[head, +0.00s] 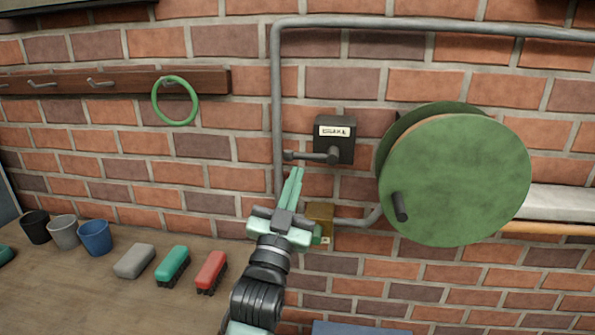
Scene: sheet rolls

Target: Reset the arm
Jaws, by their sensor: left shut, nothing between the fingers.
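My left gripper (294,180) rises from the bottom of the head view, left of the centre. Its two pale green fingers are closed together, with nothing between them, and point up. Behind it on the brick wall are a dark box (335,140) with a white label and a lever (315,156). The fingertips show just below the lever; I cannot tell how far in front of it they are. A small brass-coloured box (319,216) is partly hidden by the gripper. My right gripper is not in view.
A large green reel (455,180) with a dark handle (400,207) is on the wall at right. A grey pipe (277,100) runs along the wall. A green ring (175,101) hangs from a hook rail (120,81). Cups (95,237) and brushes (211,272) stand on the table (130,305).

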